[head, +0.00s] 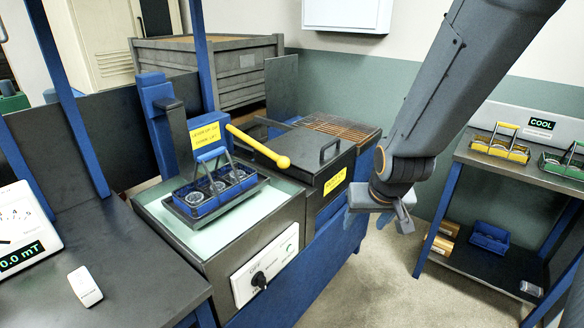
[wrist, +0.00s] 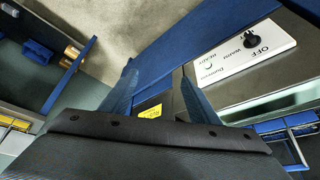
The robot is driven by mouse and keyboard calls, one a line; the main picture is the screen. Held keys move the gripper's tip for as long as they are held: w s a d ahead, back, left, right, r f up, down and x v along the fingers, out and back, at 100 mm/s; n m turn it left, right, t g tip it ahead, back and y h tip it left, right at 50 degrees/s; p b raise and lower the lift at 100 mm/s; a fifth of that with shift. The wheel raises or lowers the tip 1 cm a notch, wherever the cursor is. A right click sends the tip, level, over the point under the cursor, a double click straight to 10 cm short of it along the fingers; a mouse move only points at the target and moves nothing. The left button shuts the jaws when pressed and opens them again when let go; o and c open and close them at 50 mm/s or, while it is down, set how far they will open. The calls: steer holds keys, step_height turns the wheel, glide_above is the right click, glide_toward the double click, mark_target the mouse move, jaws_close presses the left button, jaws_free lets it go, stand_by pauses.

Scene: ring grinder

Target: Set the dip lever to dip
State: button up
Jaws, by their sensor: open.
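The dip lever (head: 258,147) is a yellow bar with a yellow ball end, mounted beside a yellow label (head: 206,135) on a blue post. It slopes down to the right, its ball over the black lid's near side. A blue basket (head: 222,194) with round glass-like items and an upright handle sits in a dark tray on the tank top below it. My gripper (head: 380,212) is to the right of the ball, apart from it, and empty. In the wrist view its two blue fingers (wrist: 157,67) stand apart. The lever cannot be made out there.
A black lid with a handle (head: 328,150) lies right of the lever. The white dial panel (head: 265,266) is on the tank's front; it also shows in the wrist view (wrist: 245,55). A shelf (head: 510,168) with baskets stands right. Open floor lies between.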

steer(key=w+a+f+t+b, duration=0.25)
steer(key=w+a+t, duration=0.2)
steer(key=w, duration=0.65)
steer(key=n+t+y+b, duration=0.1)
steer(key=t+y+b, duration=0.2)
steer(key=t+y, duration=0.35)
glide_toward(285, 165)
steer(key=w+a+t+h, duration=0.1)
steer(key=w, duration=0.1)
steer(key=shift+f+p+x, duration=0.15)
steer(key=shift+p+x, duration=0.2)
steer(key=shift+x, duration=1.65)
steer(key=shift+f+p+x, duration=0.15)
steer(key=shift+p+x, duration=0.15)
steer(key=shift+x, duration=1.7)
steer(key=shift+a, duration=0.1)
